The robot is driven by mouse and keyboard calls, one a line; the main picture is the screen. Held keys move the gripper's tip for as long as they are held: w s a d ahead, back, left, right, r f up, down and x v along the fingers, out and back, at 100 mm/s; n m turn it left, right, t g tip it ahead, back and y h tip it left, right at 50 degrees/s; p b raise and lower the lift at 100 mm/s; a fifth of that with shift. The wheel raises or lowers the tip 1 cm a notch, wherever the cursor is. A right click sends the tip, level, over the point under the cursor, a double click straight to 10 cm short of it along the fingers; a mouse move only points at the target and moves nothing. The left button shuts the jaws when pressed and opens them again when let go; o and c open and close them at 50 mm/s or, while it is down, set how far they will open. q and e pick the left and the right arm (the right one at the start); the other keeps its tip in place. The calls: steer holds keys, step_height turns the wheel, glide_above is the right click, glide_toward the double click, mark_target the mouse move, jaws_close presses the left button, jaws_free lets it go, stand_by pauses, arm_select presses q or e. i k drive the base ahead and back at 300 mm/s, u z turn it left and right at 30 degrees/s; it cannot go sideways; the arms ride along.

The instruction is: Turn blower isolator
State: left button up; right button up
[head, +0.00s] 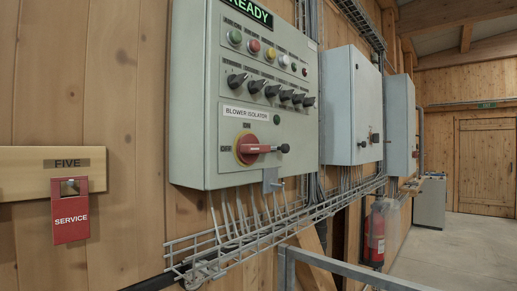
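The blower isolator (247,150) is a red rotary handle on a yellow round plate, low on the front of a grey control cabinet (200,110). Its red handle lies about horizontal, pointing right, with a dark knob at its right end. A label reading BLOWER ISOLATOR (246,113) sits above it. Small ON and OFF marks seem to be beside the plate, too small to read surely. Neither of my grippers is in view.
Above the isolator are a row of black selector knobs (271,91), coloured buttons (253,46) and a READY display (247,12). A red SERVICE tag (70,218) hangs at left. A wire cable tray (250,242) and a grey rail (330,262) run below. Open floor lies at right.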

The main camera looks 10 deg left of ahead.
mark_target(249, 148)
steer(key=z, duration=1.55)
steer(key=i, duration=1.05)
steer(key=u, duration=1.5)
